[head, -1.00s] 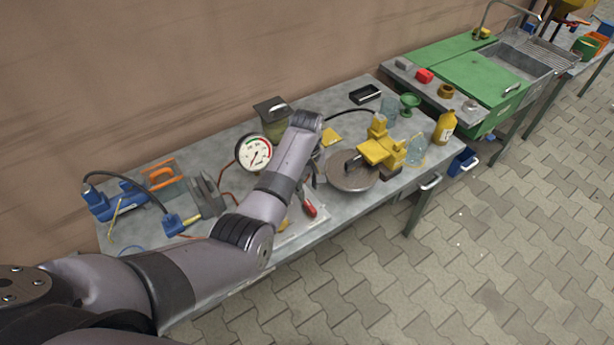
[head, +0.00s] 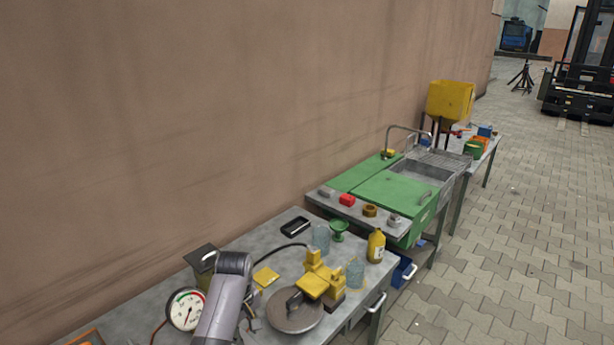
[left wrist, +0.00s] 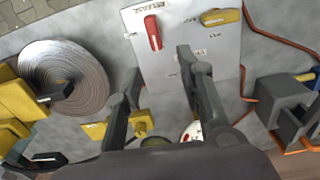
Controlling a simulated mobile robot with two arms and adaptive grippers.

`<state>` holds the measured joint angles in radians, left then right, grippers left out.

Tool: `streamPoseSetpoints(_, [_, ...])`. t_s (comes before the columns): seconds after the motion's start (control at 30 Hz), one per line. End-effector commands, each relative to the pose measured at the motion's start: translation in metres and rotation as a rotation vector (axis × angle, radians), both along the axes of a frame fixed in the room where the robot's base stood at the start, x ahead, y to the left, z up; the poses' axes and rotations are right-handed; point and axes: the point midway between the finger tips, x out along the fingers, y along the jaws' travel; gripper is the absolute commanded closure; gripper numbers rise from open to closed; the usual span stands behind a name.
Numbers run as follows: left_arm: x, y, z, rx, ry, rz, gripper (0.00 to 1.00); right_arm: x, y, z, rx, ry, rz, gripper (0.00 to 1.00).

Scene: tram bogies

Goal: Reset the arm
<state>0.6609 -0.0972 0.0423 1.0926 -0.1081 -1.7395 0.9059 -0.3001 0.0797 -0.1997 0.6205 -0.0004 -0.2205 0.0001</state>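My left arm (head: 226,305) comes in at the bottom of the head view, over the near workbench, its grey link just right of the round gauge. Its gripper is largely cut off or hidden there. In the left wrist view my left gripper (left wrist: 160,64) has its two dark fingers apart, with nothing between them. Below and beyond the fingers is a light panel (left wrist: 178,55) with a red handle (left wrist: 153,32) and a yellow handle (left wrist: 220,17). My right gripper is in neither view.
The workbench (head: 263,240) holds a gauge (head: 186,309), a grey disc (head: 294,318), a yellow device (head: 318,275) and a yellow bottle (head: 376,246). Behind stands a green-topped sink unit (head: 398,194). A wall runs along the left; paved floor (head: 500,270) at right is clear.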

Motion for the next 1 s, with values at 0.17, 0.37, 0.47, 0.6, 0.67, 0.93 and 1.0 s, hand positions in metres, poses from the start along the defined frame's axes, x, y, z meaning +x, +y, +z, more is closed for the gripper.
streamPoseSetpoints(0.17, [-0.049,0.021,-0.036,0.03,-0.04,-0.129,0.65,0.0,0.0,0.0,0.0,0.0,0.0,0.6])
streamPoseSetpoints(0.37, [-0.128,0.038,-0.058,0.081,-0.108,-0.374,0.65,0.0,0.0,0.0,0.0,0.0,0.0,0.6])
streamPoseSetpoints(0.47, [-0.169,0.04,-0.057,0.105,-0.138,-0.503,0.65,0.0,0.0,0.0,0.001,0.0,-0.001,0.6])
streamPoseSetpoints(0.6, [-0.218,0.037,-0.047,0.127,-0.175,-0.667,0.65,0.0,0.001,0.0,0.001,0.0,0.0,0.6])
streamPoseSetpoints(0.67, [-0.233,0.035,-0.041,0.133,-0.188,-0.722,0.65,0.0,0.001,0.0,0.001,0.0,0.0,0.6])
streamPoseSetpoints(0.93, [-0.286,0.026,-0.016,0.147,-0.233,-0.905,0.65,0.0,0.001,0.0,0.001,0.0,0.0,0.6])
streamPoseSetpoints(1.0, [-0.297,0.024,-0.009,0.149,-0.242,-0.944,0.65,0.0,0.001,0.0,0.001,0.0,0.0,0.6])
